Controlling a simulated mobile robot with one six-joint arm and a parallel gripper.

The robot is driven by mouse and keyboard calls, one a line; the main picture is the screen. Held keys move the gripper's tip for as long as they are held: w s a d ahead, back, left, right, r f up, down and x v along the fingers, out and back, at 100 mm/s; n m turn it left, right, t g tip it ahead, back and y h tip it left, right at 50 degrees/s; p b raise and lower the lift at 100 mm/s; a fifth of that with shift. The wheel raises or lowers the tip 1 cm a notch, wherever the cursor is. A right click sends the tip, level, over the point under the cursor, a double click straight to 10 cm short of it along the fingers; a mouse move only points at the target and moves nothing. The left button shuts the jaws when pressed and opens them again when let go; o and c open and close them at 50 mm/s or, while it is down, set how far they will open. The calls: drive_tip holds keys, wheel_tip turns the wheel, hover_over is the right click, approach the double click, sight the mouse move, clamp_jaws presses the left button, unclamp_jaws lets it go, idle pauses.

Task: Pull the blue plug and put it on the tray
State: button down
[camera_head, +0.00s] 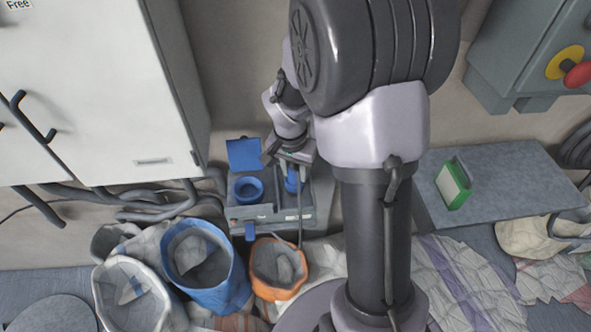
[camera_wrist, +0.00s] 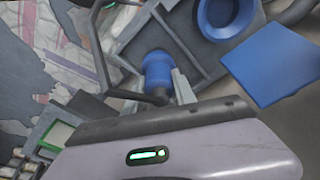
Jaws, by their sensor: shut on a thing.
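The blue plug (camera_head: 292,180) is held in my gripper (camera_head: 293,164), over the right-hand part of a grey tray-like unit (camera_head: 265,227). In the wrist view the plug (camera_wrist: 157,72) is a blue cylinder between the fingers of my gripper (camera_wrist: 166,88), which are shut on it. The grey tray walls (camera_wrist: 168,32) show behind it. I cannot tell whether the plug touches the tray floor. A round blue socket (camera_head: 249,189) with an open square blue lid (camera_head: 243,154) stands left of the plug; its opening looks empty. The socket (camera_wrist: 228,14) also shows in the wrist view.
A blue bucket-like sack (camera_head: 222,285) and an orange one (camera_head: 278,290) stand in front of the unit. A white cabinet (camera_head: 90,90) and grey hoses (camera_head: 150,200) are at left. A grey table (camera_head: 510,175) with a green-and-white block (camera_head: 453,184) is at right.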

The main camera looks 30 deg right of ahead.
drive_tip(key=shift+f, duration=0.15)
drive_tip(key=c, duration=0.9)
unclamp_jaws()
drive_tip(key=shift+c, duration=0.2)
wheel_tip(320, 180, up, 17)
drive_tip(key=s+a+p, duration=0.2)
drive_tip(key=p, duration=0.5)
drive_tip(key=s+a+r+n+t+y, duration=0.1)
drive_tip(key=s+a+r+n+t, duration=0.1)
drive_tip(key=s+a, duration=0.4)
drive_tip(key=s+a+r+n+t+y+b, duration=0.1)
drive_tip(key=s+a+r+n, duration=0.3)
drive_tip(key=s, duration=0.6)
drive_tip(key=a+r+t+y, duration=0.1)
drive_tip(key=a+r, duration=0.1)
drive_tip(key=a, duration=0.1)
drive_tip(key=shift+a+t, duration=0.3)
drive_tip(key=shift+t, duration=0.1)
